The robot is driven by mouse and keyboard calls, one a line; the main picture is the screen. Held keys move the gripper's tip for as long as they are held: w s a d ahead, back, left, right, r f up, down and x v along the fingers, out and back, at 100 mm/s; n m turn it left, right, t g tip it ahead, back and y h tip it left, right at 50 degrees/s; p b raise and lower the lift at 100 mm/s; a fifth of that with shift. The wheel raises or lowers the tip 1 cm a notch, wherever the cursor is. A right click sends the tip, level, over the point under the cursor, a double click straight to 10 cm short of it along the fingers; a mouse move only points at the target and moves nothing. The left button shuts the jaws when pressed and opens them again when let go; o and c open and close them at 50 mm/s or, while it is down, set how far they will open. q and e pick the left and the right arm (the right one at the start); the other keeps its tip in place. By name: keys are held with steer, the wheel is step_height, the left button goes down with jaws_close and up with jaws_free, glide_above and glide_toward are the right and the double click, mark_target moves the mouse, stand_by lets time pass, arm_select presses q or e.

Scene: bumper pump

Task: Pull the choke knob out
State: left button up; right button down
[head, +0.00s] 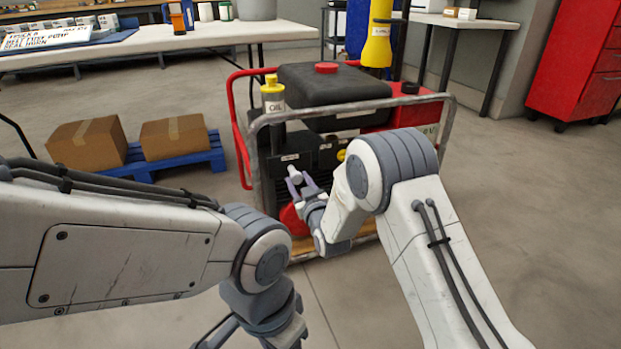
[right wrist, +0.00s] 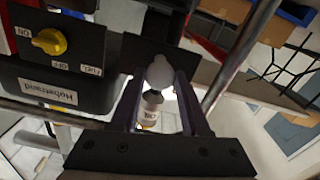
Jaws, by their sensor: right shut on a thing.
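The choke knob (head: 293,173) is a pale, rounded knob at the front of the black and red pump engine (head: 335,90). In the right wrist view the knob (right wrist: 160,72) sits between the two dark fingers. My right gripper (head: 301,186) is shut on it; it also shows in the right wrist view (right wrist: 158,85). A pale labelled piece (right wrist: 152,112) shows between the fingers below the knob; its text is too small to read. How far out the knob stands cannot be told. My left gripper is at the bottom edge, with its jaws cut off.
A grey tubular frame (head: 450,100) surrounds the engine. A yellow fuel knob (right wrist: 48,41) is near my right gripper. A yellow-capped oil container (head: 273,95) is at the engine's left. Boxes (head: 88,143) sit on a blue pallet (head: 215,155). Floor to the right is clear.

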steer(key=shift+s+d+f, duration=0.1)
steer(key=shift+c, duration=1.9)
jaws_free()
steer(key=shift+s, duration=0.2)
steer(key=p+v, duration=0.4)
steer(key=v, duration=0.6)
steer(key=shift+p, duration=0.3)
